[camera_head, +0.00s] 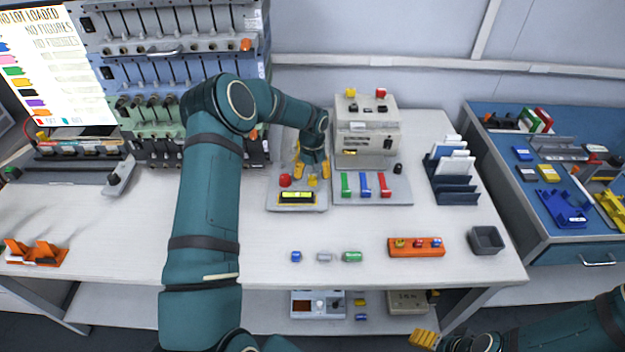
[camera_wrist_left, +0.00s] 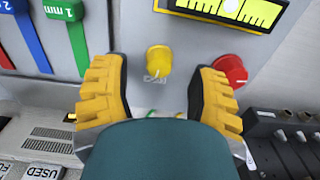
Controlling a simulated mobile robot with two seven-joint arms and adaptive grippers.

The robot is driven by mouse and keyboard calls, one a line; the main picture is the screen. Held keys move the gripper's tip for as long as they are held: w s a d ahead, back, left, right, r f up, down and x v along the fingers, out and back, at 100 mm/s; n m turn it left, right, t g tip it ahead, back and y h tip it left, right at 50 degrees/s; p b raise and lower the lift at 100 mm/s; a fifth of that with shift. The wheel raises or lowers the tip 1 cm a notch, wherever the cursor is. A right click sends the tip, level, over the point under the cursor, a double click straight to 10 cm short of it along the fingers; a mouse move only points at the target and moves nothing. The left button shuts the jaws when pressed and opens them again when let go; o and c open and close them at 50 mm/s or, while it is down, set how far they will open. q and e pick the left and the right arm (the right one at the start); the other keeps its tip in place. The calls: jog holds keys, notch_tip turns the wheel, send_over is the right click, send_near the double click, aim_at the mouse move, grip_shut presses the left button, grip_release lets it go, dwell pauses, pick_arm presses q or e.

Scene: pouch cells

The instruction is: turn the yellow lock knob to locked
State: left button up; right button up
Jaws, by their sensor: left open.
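The yellow lock knob (camera_wrist_left: 158,62) stands on a light grey panel in the left wrist view, with a small blurred label below it. My left gripper (camera_wrist_left: 158,92) is open, with one yellow ribbed finger on each side of the knob and a visible gap to both. In the head view the left gripper (camera_head: 312,172) points down over the panel (camera_head: 312,207) at the back middle of the table. My right gripper (camera_head: 423,339) shows only partly at the bottom edge, away from the panel; its jaw opening is unclear.
A red knob (camera_wrist_left: 230,70) sits close beside the left gripper's finger, by a yellow display (camera_wrist_left: 230,10). Green, blue and red sliders (camera_head: 365,185) stand right of the panel. An orange block (camera_head: 416,247) and grey bin (camera_head: 486,240) are nearer the front. The left tabletop is mostly clear.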

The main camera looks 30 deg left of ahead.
pick_arm(q)
jog(key=shift+f, duration=1.3)
grip_shut()
